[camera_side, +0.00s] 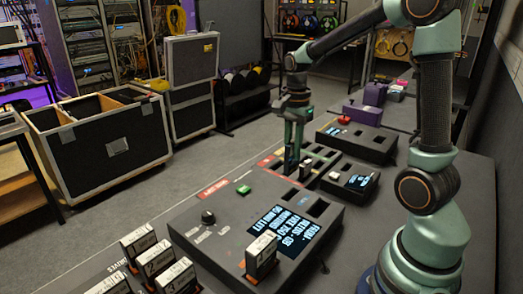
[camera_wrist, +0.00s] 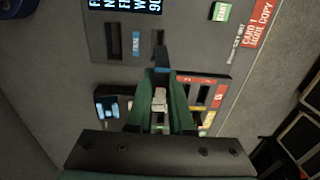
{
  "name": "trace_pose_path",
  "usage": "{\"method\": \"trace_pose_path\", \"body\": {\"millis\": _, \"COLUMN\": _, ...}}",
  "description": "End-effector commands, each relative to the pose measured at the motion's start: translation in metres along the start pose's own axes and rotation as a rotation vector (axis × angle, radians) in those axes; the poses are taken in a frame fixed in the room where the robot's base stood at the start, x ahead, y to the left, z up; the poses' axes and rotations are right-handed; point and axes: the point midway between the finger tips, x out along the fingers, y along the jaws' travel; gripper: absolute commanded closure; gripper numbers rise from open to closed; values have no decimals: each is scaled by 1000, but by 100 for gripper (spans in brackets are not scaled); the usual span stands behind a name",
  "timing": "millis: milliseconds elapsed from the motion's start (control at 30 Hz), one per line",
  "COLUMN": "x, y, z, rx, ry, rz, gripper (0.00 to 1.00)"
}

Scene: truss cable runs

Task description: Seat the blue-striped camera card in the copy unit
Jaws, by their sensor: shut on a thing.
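My gripper (camera_side: 294,135) points down above the far edge of the copy unit. In the wrist view its green fingers (camera_wrist: 160,95) are shut on a dark, slim card (camera_wrist: 162,68) with a bluish strip at its end. In the side view the held card (camera_side: 291,165) hangs below the fingers; its stripe is too small to make out. The copy unit (camera_side: 235,222) has a lit text screen (camera_side: 283,231), a green button (camera_side: 243,190) and dark slots (camera_side: 318,208). In the wrist view one slot (camera_wrist: 113,41) has a blue label beside it; another (camera_wrist: 158,38) lies just beyond the card tip.
A slotted rack (camera_wrist: 205,92) with coloured labels lies beside the copy unit, near my fingers. A small-screen unit (camera_side: 358,181) stands right of it. A white-labelled drive (camera_side: 262,251) stands at the copy unit's front, and several numbered drives (camera_side: 155,259) stand front left.

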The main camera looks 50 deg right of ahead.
Motion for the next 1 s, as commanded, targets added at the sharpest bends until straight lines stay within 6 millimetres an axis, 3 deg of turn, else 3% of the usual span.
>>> {"method": "trace_pose_path", "body": {"millis": 267, "x": 12, "y": 8, "z": 8, "rx": 0, "ry": -1, "rz": 2, "gripper": 100}}
{"method": "trace_pose_path", "body": {"millis": 733, "x": 56, "y": 8, "z": 7, "rx": 0, "ry": -1, "rz": 3, "gripper": 100}}
{"method": "trace_pose_path", "body": {"millis": 1000, "x": 67, "y": 8, "z": 7, "rx": 0, "ry": 0, "rz": 1, "gripper": 100}}
